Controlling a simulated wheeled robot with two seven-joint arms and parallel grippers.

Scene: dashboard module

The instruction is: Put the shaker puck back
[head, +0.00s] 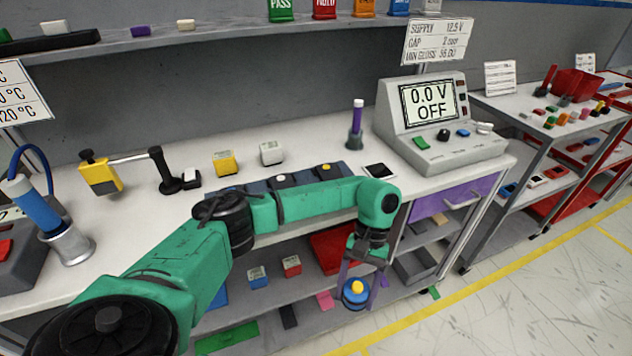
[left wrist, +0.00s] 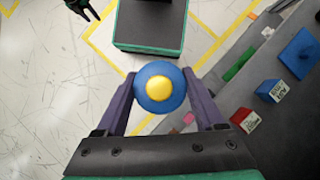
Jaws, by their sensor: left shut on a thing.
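A round blue puck with a yellow middle (head: 355,292), which I take to be the shaker puck, is between the purple fingers of my left gripper (head: 358,285). It also shows in the left wrist view (left wrist: 160,87), with one finger touching each side. My left gripper is shut on it and holds it in the air, in front of the bench and below the bench top. A dark claw-like part (left wrist: 82,9) at the top left of the left wrist view seems to be my right gripper; its jaws are too small to judge. The head view does not show it.
The bench top (head: 110,225) carries a dark tray (head: 258,187), yellow and white blocks, a purple vial in a stand (head: 356,125) and a meter reading 0.0 V OFF (head: 428,102). A lower shelf holds small boxes and a red bin (head: 333,250). Floor in front is open.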

